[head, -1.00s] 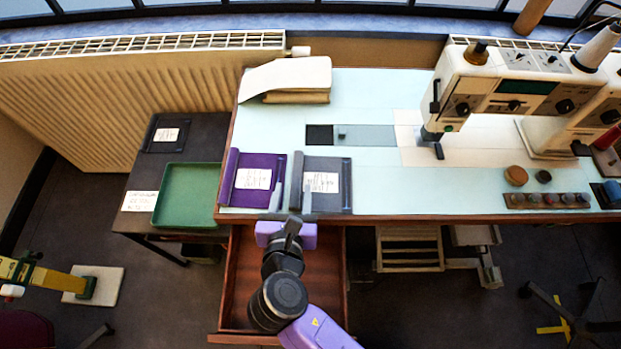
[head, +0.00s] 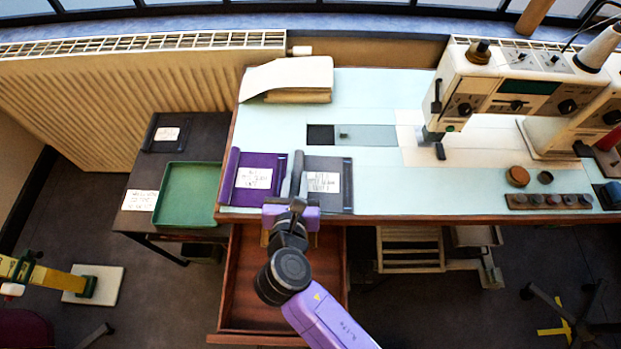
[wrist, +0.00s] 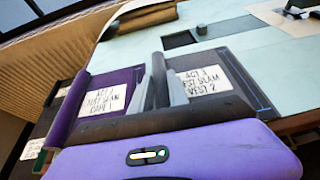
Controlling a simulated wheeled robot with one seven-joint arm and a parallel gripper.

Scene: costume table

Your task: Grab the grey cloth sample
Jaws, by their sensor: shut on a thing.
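The grey cloth sample (head: 328,164) lies near the front edge of the sewing table, with a white label and a raised, rolled left edge. It also shows in the wrist view (wrist: 215,62), its label reading "ACT 3" and "VEST 2". My gripper (head: 297,180) reaches over the table edge and is shut on the rolled left edge of the grey sample. In the wrist view, the two grey fingers (wrist: 158,90) stand on either side of the dark roll. The sample still lies flat on the table. The fingers partly hide its left side.
A purple cloth sample (head: 256,162) with a label lies close on the left. A green tray (head: 186,221) sits on a dark side table. A sewing machine (head: 500,85) stands right. An open drawer (head: 240,290) is below my arm.

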